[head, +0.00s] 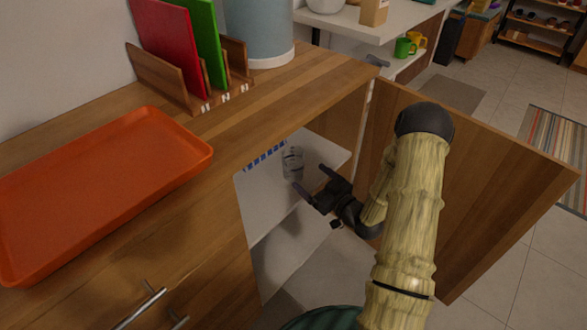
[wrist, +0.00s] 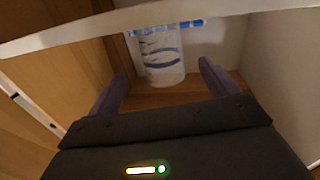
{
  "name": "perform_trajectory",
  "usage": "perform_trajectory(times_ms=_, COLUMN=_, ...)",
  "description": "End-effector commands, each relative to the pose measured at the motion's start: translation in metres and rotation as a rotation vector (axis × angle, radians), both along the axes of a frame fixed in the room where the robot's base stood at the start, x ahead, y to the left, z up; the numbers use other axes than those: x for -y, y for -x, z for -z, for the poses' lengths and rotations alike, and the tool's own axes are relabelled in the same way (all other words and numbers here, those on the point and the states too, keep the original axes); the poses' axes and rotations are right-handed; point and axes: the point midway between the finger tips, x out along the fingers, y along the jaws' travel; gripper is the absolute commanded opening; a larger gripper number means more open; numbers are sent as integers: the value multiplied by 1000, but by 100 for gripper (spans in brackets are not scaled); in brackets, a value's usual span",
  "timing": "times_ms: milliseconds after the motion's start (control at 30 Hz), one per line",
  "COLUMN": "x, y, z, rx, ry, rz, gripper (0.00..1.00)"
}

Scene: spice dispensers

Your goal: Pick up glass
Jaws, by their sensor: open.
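The glass (head: 292,163) is a clear cup that stands on the white shelf (head: 262,196) inside the open cabinet in the head view. In the wrist view the glass (wrist: 161,58) shows blue bands and appears beyond the fingertips, roughly between them. My gripper (head: 312,182) is open and empty at the cabinet opening, just in front of the glass and to its lower right in the head view. In the wrist view both fingers of my gripper (wrist: 163,85) are spread apart. I see no contact with the glass.
The cabinet door (head: 480,180) stands open to the right of my arm. The wooden counter (head: 290,90) lies above the shelf, with an orange tray (head: 100,180) on it. A white strip (wrist: 80,33), apparently a shelf edge, crosses the top of the wrist view.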

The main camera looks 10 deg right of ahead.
Motion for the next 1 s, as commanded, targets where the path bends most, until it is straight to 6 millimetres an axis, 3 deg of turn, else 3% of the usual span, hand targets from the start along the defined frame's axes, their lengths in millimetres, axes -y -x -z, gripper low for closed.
perform_trajectory(times_ms=200, x=-15, y=-28, z=1, rx=2, ry=1, rz=-1, gripper=86)
perform_trajectory(times_ms=667, x=-21, y=-36, z=3, rx=0, ry=1, rz=-2, gripper=86)
perform_trajectory(times_ms=1000, x=-40, y=-74, z=10, rx=3, ry=2, rz=1, gripper=86)
